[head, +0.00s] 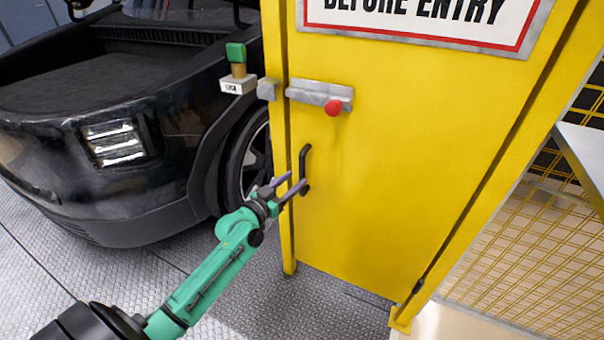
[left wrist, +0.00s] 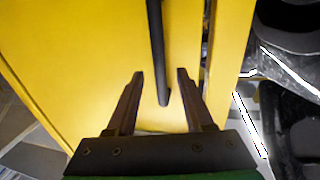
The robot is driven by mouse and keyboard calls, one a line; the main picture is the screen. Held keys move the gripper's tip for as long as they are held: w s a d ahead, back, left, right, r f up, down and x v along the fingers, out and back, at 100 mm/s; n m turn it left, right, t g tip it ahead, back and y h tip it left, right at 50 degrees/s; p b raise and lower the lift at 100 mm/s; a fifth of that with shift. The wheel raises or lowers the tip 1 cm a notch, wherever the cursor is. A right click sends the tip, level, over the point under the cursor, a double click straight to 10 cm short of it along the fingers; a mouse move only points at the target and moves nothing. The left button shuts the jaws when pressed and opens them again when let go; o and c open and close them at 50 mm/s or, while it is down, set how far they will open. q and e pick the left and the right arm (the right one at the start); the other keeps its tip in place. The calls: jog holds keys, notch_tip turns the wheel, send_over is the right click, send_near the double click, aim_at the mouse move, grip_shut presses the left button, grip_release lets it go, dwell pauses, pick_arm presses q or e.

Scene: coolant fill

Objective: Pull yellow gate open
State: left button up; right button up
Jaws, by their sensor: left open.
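The yellow gate (head: 400,160) stands upright in its yellow frame and looks closed. A black handle (head: 304,168) is fixed near its left edge, below a grey sliding bolt (head: 312,94) with a red knob (head: 333,107). My left gripper (head: 289,186) is open at the lower part of the handle. In the left wrist view, the black handle (left wrist: 157,50) runs down between the two open fingers (left wrist: 160,75), with a gap on both sides. I cannot tell whether the fingers touch it. My right gripper is not in view.
A black vehicle (head: 130,130) with its front compartment open stands left of the gate. A green-topped switch box (head: 238,72) sits by the gate post. Yellow mesh fencing (head: 530,250) is on the right. The metal floor (head: 60,285) in front is clear.

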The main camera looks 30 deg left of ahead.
aim_at(300, 175)
pick_arm(q)
jog(key=w, duration=0.2)
jog(key=w+d, duration=0.1)
jog(key=w, duration=0.1)
jog(key=shift+w+f, duration=0.1)
jog(key=shift+w, duration=0.25)
jog(key=shift+a, duration=0.1)
grip_shut()
dwell(0.9)
